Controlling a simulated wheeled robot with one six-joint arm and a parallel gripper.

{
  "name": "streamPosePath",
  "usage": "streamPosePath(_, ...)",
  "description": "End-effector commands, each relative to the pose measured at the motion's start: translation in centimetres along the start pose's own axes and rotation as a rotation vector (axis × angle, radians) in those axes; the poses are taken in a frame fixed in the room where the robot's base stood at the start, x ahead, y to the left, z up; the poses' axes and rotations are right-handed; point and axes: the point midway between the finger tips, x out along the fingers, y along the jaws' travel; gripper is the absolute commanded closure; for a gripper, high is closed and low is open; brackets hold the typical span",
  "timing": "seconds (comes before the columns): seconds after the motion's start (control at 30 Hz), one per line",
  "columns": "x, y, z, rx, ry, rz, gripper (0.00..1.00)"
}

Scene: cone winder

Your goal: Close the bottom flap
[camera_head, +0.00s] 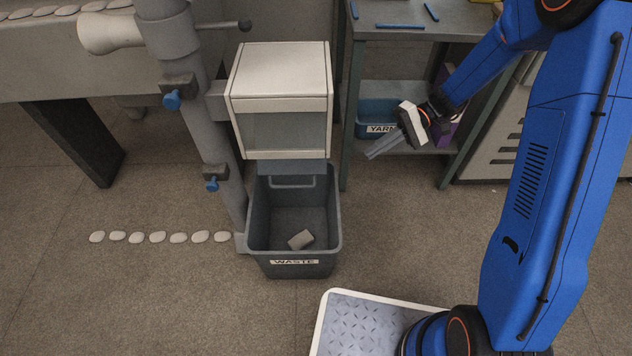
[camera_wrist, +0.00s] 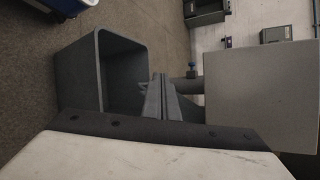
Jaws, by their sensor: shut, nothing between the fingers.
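A pale box (camera_head: 280,75) with a grey front panel is mounted on the column above the waste bin. A blue-grey panel (camera_head: 290,167), which looks like the bottom flap, hangs below the box toward the bin; its lower part is hard to make out. My gripper (camera_head: 370,155) is shut and empty, to the right of the box and at about the flap's height in the picture, apart from it. In the wrist view, turned sideways, my shut fingers (camera_wrist: 157,98) show between the bin and the box (camera_wrist: 262,95). Part of the flap there seems hidden behind them.
The waste bin (camera_head: 332,235) stands under the box, with a small grey block (camera_head: 301,240) inside. A shelf table with a yarn bin (camera_head: 372,118) stands behind my gripper. Several pale stones (camera_head: 157,237) lie on the floor at left.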

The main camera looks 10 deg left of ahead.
Motion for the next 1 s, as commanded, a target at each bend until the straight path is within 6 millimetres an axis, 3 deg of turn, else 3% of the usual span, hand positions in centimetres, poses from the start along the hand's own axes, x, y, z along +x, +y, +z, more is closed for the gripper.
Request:
streamPosePath(0.6, 7.4, 8.5, -12.9, 0.013, -0.017, -0.406, 1.0)
streamPosePath(0.8, 9.4, 11.2, -15.4, 0.016, 0.006, -0.494, 1.0)
streamPosePath(1.0, 10.3, 12.3, -16.4, 0.015, 0.02, -0.53, 1.0)
